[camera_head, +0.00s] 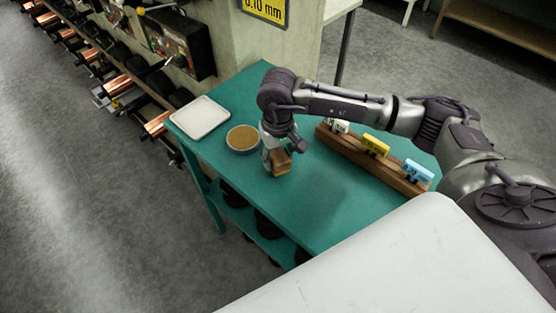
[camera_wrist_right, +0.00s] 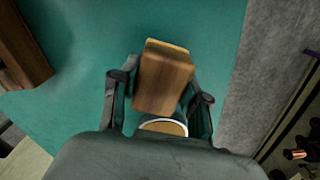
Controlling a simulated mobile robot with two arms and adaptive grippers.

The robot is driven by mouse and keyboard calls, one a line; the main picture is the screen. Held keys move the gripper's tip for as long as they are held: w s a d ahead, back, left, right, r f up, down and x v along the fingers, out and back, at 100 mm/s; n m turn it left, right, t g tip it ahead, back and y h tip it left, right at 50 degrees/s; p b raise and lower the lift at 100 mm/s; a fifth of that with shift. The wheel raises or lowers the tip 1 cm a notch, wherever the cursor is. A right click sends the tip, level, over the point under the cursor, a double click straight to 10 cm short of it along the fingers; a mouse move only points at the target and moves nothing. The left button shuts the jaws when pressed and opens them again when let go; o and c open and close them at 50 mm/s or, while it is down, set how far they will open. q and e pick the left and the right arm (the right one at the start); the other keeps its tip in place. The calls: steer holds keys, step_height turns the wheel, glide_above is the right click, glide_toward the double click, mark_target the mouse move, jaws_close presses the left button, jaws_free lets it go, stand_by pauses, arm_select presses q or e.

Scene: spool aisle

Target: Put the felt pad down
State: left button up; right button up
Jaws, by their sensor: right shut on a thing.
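The felt pad, a brown wood-like block with a thin yellowish layer along one edge, is in my right gripper (camera_head: 277,158). The pad (camera_head: 281,163) shows low over the green table (camera_head: 325,220), and I cannot tell whether it touches the top. In the right wrist view the pad (camera_wrist_right: 162,80) sits between the two fingers of the right gripper (camera_wrist_right: 158,95), which are shut on it. It is slightly tilted there. My left gripper is not in view.
A round dish with a tan inside (camera_head: 243,139) stands just left of the gripper. A white square tray (camera_head: 200,118) lies at the table's far left corner. A wooden rack (camera_head: 370,165) with white, yellow and blue tags is at right. The table's front middle is clear.

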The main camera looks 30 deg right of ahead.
mark_target(278, 155)
step_height(278, 155, down, 2)
steer(key=shift+f+p, duration=0.15)
steer(key=shift+p, duration=0.2)
steer(key=shift+f, duration=0.3)
steer(key=o, duration=1)
steer(key=shift+b, duration=0.3)
steer(key=shift+r, duration=0.2)
step_height(278, 155, up, 11)
steer(key=b, duration=0.3)
steer(key=shift+r, duration=0.5)
